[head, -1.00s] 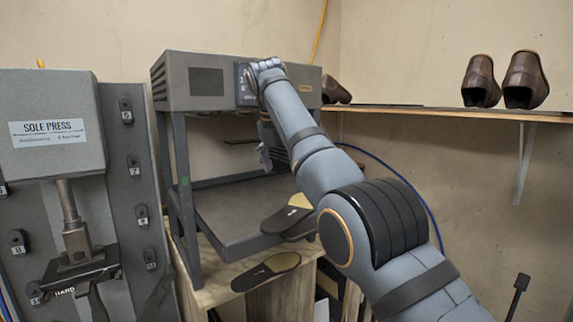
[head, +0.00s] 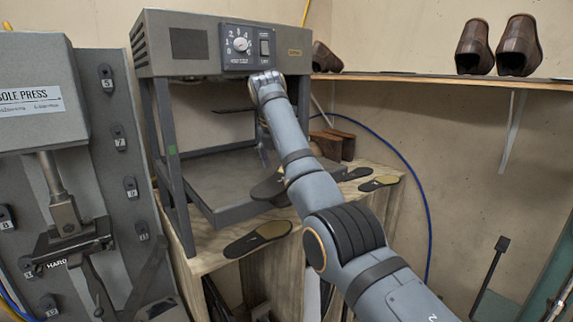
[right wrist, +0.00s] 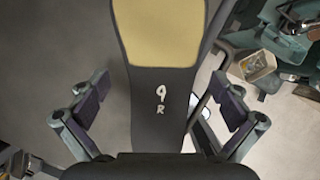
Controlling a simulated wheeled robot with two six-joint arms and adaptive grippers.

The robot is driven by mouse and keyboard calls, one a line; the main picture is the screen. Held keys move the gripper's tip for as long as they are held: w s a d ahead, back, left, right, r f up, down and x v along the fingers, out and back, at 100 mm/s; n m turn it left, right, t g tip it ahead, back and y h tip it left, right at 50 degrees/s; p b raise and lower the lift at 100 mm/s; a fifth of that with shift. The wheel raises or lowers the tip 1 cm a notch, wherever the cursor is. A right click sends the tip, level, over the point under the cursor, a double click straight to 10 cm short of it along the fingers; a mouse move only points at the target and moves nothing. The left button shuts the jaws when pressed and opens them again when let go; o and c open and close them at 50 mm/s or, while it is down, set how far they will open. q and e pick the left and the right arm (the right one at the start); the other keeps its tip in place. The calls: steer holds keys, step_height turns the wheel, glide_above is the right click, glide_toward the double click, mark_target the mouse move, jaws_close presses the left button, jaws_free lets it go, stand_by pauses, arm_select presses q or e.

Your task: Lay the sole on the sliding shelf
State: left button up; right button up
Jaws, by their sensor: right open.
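A dark sole marked "9 R" with a yellow patch (right wrist: 160,92) lies lengthwise between the spread fingers of my right gripper (right wrist: 160,120) in the right wrist view. The fingers are open, with gaps on both sides of the sole. In the head view a dark sole (head: 268,188) shows at the front edge of the grey sliding shelf (head: 222,197), partly behind my right arm; whether it rests fully on the shelf is hidden. My right gripper (head: 266,150) is above the shelf, its fingertips mostly hidden by the arm. My left gripper is out of view.
Several soles lie on the wooden bench, one front left (head: 258,238) and one to the right (head: 380,183). The sole press (head: 40,90) stands at left. Brown shoes (head: 518,45) sit on a wall shelf.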

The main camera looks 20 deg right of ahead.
steer(key=shift+s+f, duration=0.15)
steer(key=shift+d+f, duration=0.1)
steer(key=shift+f, duration=0.05)
